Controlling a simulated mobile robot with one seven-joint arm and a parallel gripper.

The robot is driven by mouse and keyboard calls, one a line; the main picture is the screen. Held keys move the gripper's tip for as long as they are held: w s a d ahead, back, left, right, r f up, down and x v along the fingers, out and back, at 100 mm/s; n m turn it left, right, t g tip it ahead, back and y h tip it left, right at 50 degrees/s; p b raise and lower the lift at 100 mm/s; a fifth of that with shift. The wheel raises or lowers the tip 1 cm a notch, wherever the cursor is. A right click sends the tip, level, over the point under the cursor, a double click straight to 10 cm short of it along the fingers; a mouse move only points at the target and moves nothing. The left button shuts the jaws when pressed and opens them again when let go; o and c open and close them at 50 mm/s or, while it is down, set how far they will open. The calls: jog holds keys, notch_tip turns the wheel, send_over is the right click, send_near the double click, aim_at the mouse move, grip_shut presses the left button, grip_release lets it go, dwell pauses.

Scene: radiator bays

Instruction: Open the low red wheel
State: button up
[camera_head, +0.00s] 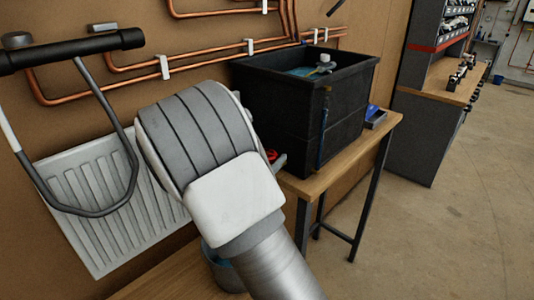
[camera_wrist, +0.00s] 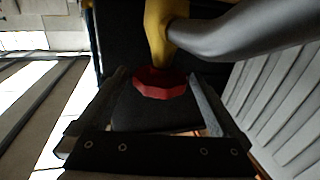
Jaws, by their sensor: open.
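The red wheel (camera_wrist: 160,83) shows in the wrist view as a faceted knob below a yellow fitting (camera_wrist: 157,30). My gripper (camera_wrist: 157,78) is open, with one finger on each side of the wheel and dark gaps between finger and rim. I cannot tell whether the fingers reach fully around it in depth. In the head view a small bit of red wheel (camera_head: 271,155) shows at the right edge of my arm. My arm hides the rest of it, and the gripper is hidden there too.
A white radiator (camera_head: 95,205) hangs on the brown wall, with copper pipes (camera_head: 200,55) above it. A black tub (camera_head: 290,110) stands on a wooden bench (camera_head: 330,165). A bucket (camera_head: 222,270) sits behind my arm. A grey hose or pipe (camera_wrist: 235,35) passes close above the wheel. The floor at right is clear.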

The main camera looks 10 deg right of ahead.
jog(key=shift+w+d, duration=0.35)
jog(key=shift+w, duration=0.05)
jog(key=c, duration=1.3)
jog(key=n+t+y+b, duration=0.1)
jog(key=y+b, duration=0.1)
jog(key=n+t+y+b, duration=0.1)
jog(key=n+y+b, duration=0.1)
jog(key=shift+f+t+b, duration=0.15)
jog(key=shift+t+b, duration=0.15)
jog(key=shift+n+t+y+b, duration=0.4)
jog(key=shift+n+y+b, duration=0.3)
jog(key=shift+y+b, duration=0.4)
jog(key=shift+r, duration=0.2)
jog(key=o, duration=1.3)
